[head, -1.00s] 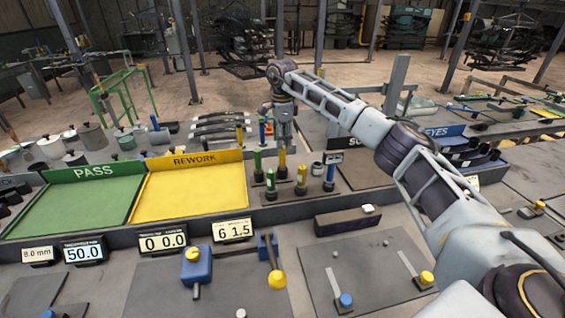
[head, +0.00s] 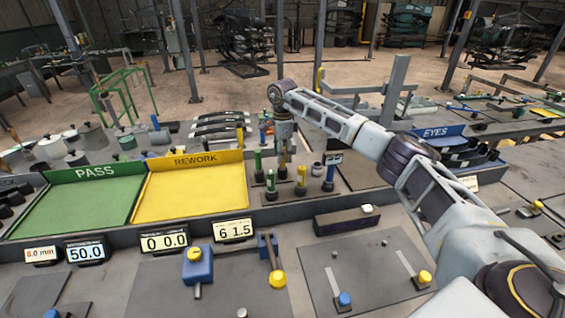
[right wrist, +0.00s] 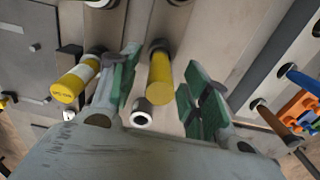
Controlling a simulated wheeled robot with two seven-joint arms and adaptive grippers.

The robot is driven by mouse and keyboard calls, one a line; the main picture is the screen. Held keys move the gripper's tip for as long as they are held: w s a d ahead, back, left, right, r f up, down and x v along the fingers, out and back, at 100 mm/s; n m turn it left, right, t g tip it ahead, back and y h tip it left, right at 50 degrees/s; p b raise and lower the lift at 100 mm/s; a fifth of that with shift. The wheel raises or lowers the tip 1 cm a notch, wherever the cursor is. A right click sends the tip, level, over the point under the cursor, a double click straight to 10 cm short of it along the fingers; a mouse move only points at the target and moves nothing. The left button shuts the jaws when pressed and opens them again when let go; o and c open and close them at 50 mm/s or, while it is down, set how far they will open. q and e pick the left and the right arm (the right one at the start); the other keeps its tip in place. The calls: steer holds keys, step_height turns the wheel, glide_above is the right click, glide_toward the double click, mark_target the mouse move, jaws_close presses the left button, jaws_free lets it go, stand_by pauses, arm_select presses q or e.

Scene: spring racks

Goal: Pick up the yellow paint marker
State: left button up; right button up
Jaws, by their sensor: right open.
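Two yellow markers stand in the cluster of upright holders behind the bench edge. The rear yellow marker (head: 282,163) is right under my right gripper (head: 285,145). The front yellow marker (head: 300,180) stands a little nearer. In the right wrist view, one plain yellow marker (right wrist: 159,78) lies between the open green-padded fingers of the right gripper (right wrist: 160,92); I see no contact. The other yellow marker (right wrist: 75,85), with a pale band and print on its end, is outside the left finger. Which one is the paint marker I cannot tell for sure. My left gripper is not in view.
Green markers (head: 270,182) and a blue one (head: 329,180) stand close beside the yellow ones. A small white-rimmed cup (head: 317,170) is near them, close to the fingers in the wrist view (right wrist: 142,115). The yellow REWORK tray (head: 195,195) is to the left.

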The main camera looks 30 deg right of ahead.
steer(key=shift+c, duration=0.5)
jaws_close()
steer(key=shift+r, duration=0.1)
step_height(320, 180, up, 10)
steer(key=shift+f+b, duration=0.25)
steer(key=shift+b, duration=0.35)
steer(key=shift+r, duration=0.2)
steer(key=shift+s+r, duration=0.1)
steer(key=shift+r, duration=0.05)
stand_by(0.4)
